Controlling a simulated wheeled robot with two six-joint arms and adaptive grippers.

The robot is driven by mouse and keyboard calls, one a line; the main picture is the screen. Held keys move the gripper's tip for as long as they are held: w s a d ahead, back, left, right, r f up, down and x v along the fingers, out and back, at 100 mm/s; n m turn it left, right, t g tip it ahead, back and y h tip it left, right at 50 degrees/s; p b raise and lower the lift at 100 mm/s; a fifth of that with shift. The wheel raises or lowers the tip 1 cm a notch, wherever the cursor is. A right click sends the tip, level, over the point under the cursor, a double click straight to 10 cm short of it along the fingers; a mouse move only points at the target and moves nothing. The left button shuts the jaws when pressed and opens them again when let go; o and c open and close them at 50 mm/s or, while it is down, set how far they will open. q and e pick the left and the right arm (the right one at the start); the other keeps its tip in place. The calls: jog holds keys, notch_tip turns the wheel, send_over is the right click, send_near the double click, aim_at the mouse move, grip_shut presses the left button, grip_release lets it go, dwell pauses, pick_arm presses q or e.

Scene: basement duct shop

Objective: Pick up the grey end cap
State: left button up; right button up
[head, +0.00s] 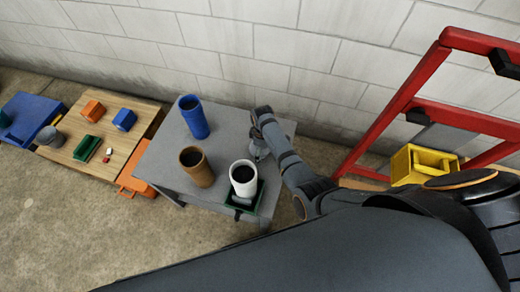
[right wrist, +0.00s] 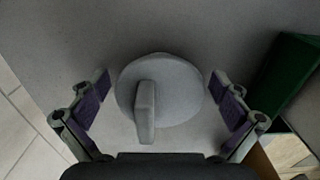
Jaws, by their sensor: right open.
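The grey end cap (right wrist: 178,88) is a round disc with a raised flat fin across it, lying on the grey table top (right wrist: 205,35) in the right wrist view. My right gripper (right wrist: 160,88) is open, with one finger on each side of the cap and a gap between each finger and its rim. In the head view my right gripper (head: 258,150) is low over the right part of the grey table (head: 165,155), and the cap is mostly hidden by it. My left gripper is not in view.
Brown (head: 198,175) and blue (head: 195,130) cylinders stand further left. A wooden table (head: 120,150) holds small coloured parts. A red frame (head: 390,105) stands right, beside a yellow bin (head: 400,168).

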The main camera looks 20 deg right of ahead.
jog(key=shift+r, duration=0.1)
jog(key=c, duration=1.1)
